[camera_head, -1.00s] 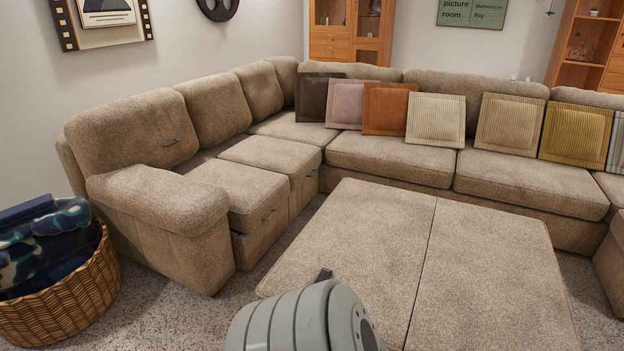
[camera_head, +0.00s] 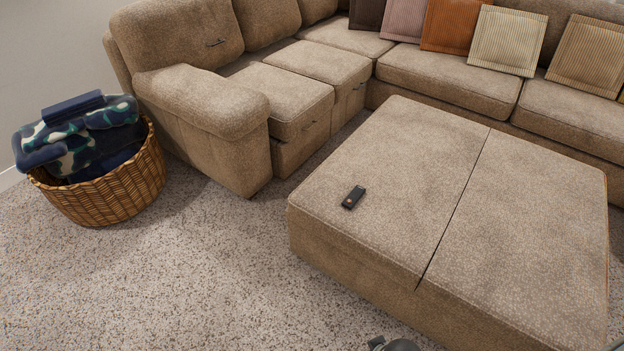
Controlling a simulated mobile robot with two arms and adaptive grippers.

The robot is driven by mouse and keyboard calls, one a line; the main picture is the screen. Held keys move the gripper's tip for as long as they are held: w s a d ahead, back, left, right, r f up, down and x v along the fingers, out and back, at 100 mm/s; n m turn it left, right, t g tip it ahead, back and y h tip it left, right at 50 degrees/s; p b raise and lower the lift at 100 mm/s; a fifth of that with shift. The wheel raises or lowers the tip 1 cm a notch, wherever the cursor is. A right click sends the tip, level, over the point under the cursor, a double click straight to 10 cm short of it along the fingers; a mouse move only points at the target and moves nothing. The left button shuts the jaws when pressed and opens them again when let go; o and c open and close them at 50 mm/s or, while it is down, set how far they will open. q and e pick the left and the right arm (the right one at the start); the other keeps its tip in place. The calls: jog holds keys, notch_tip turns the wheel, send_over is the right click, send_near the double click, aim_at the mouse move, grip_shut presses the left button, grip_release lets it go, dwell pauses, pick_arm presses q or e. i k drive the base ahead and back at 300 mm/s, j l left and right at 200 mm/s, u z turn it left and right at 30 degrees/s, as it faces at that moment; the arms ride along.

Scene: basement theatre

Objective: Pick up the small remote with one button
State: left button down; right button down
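The small remote (camera_head: 353,197) is black and slim, with one round orange-brown button near its lower end. It lies flat on the beige ottoman (camera_head: 400,180), towards the ottoman's left edge, and is apart from any part of me. Neither of my grippers can be made out. Only small grey parts of my body show at the bottom edge and bottom right corner.
A beige sectional sofa (camera_head: 205,100) runs along the left and back, with several cushions (camera_head: 508,40) on it. A wicker basket (camera_head: 110,190) of dark blue cloth stands at the left. The speckled carpet (camera_head: 190,280) is clear in front of the sofa and left of the ottoman.

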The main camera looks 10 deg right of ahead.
aim_at(358, 192)
jog(key=z, duration=0.7)
